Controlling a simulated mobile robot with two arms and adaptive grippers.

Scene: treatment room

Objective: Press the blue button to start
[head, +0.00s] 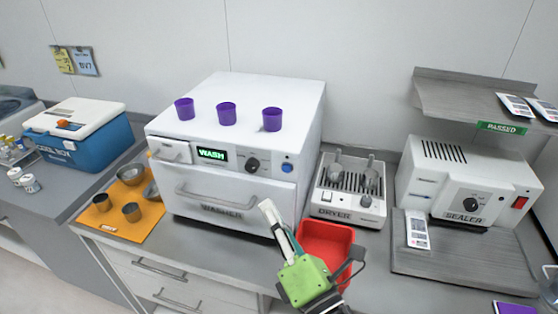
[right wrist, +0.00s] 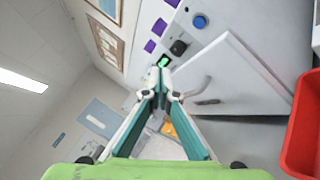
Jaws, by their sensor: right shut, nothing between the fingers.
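The blue button (head: 288,167) is on the upper right of the front of the white washer (head: 240,191), beside a dark knob (head: 252,164) and a green display reading WASH (head: 211,154). The button also shows in the right wrist view (right wrist: 200,21), near the top. My right gripper (head: 267,207) is in front of the washer's lower right front, below the button and apart from it. In the right wrist view its fingers (right wrist: 160,82) come together with nothing between them. My left gripper is not in view.
Purple cups (head: 226,114) stand on the washer. A red bin (head: 325,243) is close to my right gripper. The dryer (head: 347,203) and sealer (head: 470,190) stand to the right. An orange mat (head: 111,222) with metal cups and bowls lies left of the washer.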

